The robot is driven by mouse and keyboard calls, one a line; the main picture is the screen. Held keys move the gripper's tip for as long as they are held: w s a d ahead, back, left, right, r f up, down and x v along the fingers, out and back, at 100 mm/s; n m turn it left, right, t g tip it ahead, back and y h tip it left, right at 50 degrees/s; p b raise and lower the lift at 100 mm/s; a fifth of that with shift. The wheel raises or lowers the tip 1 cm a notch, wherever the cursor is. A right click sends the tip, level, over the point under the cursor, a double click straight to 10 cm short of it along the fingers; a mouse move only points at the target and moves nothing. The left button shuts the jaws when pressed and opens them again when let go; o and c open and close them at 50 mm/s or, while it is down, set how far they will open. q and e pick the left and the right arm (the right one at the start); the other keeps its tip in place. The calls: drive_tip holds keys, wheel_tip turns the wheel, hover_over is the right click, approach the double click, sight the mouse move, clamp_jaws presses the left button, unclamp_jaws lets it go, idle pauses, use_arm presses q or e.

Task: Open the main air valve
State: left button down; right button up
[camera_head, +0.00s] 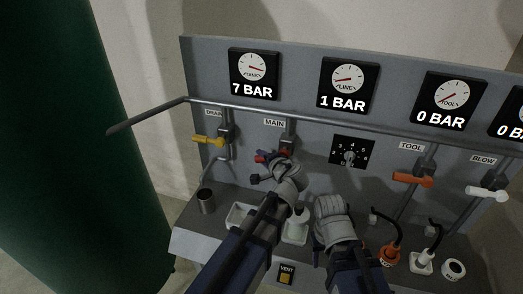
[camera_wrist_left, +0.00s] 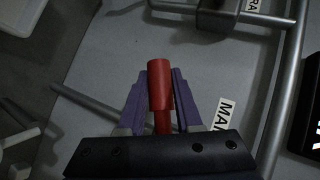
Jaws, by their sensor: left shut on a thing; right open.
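The main valve's red handle (camera_wrist_left: 160,86) is between the purple fingers of my left gripper (camera_wrist_left: 159,98) in the left wrist view. The gripper is shut on it. In the head view the left gripper (camera_head: 268,166) is at the valve under the MAIN label (camera_head: 274,123), and only a bit of red shows there. The gauges read 7 BAR at the tank gauge (camera_head: 254,73), 1 BAR at the line gauge (camera_head: 347,86) and 0 BAR at the tool gauge (camera_head: 449,99). My right arm is low in the middle; its fingertips are hidden behind its wrist.
A yellow drain handle (camera_head: 208,140) is left of the main valve. An orange tool handle (camera_head: 413,180) and a white blow handle (camera_head: 487,192) are at right. A grey pipe (camera_head: 350,134) runs across the panel. A dial (camera_head: 349,155), a cup (camera_head: 206,201) and hoses are nearby.

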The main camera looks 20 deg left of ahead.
use_arm(q)
drive_tip(key=f+n+h, duration=0.1)
drive_tip(key=d+f+h+p, duration=0.1)
drive_tip(key=shift+s+d+n+g+h, duration=0.1)
drive_tip(key=shift+d+n+g+h, duration=0.05)
drive_tip(key=shift+n+g+h, duration=0.25)
drive_tip(key=shift+s+d+f+n+g+h+p, duration=0.1)
drive_tip(key=shift+d+f+n+h, duration=0.3)
drive_tip(key=shift+d+n+h, duration=0.45)
drive_tip(key=shift+w+d+f+n+g+h+p, duration=0.1)
drive_tip(key=shift+d+f+n+h, duration=0.3)
drive_tip(key=shift+d+h, duration=0.85)
drive_tip(key=shift+s+d+f+n+g+h+p, duration=0.1)
drive_tip(key=shift+d+f+n+h, duration=0.45)
drive_tip(key=shift+h, duration=0.95)
drive_tip(key=shift+d+r, duration=0.15)
drive_tip(key=c, duration=0.6)
unclamp_jaws()
drive_tip(key=shift+r, duration=0.1)
drive_tip(key=p+v, duration=0.5)
drive_tip(key=v, duration=0.2)
drive_tip(key=shift+s+r+p, duration=0.25)
drive_tip(key=shift+s+p, duration=0.05)
